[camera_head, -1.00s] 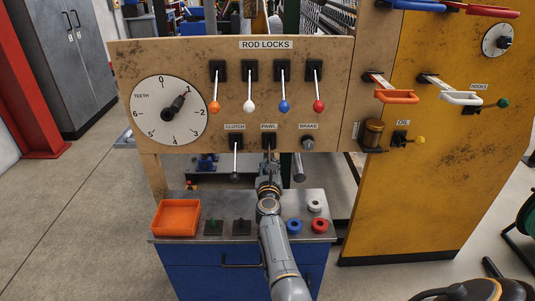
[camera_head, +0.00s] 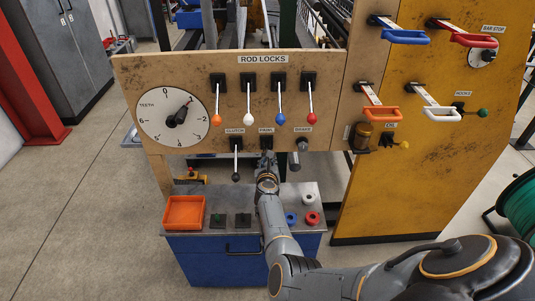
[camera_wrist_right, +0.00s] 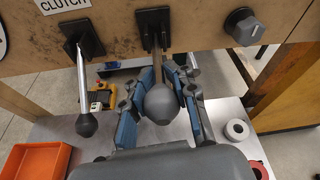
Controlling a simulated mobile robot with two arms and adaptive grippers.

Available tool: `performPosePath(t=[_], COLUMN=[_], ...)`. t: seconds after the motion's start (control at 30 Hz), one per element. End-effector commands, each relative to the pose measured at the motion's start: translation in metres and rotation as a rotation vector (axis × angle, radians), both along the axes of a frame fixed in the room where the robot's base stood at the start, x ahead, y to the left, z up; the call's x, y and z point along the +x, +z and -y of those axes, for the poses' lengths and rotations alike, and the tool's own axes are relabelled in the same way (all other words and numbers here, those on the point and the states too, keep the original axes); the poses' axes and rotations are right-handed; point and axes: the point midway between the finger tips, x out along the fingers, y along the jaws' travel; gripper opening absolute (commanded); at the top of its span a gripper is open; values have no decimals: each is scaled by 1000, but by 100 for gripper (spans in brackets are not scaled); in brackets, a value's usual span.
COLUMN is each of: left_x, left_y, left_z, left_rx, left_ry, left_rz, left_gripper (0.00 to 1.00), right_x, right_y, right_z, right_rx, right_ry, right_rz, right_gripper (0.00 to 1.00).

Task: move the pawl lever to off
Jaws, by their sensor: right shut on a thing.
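The pawl lever (camera_wrist_right: 161,104) hangs down from its black mount under the panel's lower edge, with a grey round knob. In the head view its black mount (camera_head: 266,142) sits below the PAWL label, and its lower part is hidden by my gripper. My right gripper (camera_wrist_right: 163,74) is shut on the pawl lever, with its blue-padded fingers on both sides of the shaft and knob. It also shows in the head view (camera_head: 267,174), small and partly hidden by its own wrist. My left gripper is not in view.
The clutch lever (camera_wrist_right: 84,95) hangs close on the left, and the brake knob (camera_wrist_right: 243,26) is on the right. Above are several rod lock levers (camera_head: 280,100). Below, an orange tray (camera_head: 184,213) and rings (camera_head: 312,218) lie on the blue cabinet's grey top.

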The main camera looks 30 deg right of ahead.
Motion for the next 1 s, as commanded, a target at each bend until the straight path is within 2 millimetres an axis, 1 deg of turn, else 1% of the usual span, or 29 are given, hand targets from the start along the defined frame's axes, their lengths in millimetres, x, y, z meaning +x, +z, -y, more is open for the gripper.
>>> performPosePath(t=[0.03, 0.17, 0.3, 0.5, 0.7, 1.0], left_x=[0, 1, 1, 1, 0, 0], left_y=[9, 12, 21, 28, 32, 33], left_z=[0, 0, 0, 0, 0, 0], left_rx=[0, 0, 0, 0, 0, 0], left_ry=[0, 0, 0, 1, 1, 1], left_rz=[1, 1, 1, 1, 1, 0], left_gripper=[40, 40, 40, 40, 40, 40], right_x=[4, 5, 7, 11, 14, 16], right_y=[16, 20, 32, 43, 49, 51], right_z=[3, 4, 6, 9, 11, 12], right_rx=[-5, -4, -5, -6, -5, -4], right_ry=[-1, -1, -1, -2, -2, -2], right_rz=[8, 7, 9, 8, 7, 5], right_gripper=[0, 0, 0, 0, 0, 0])
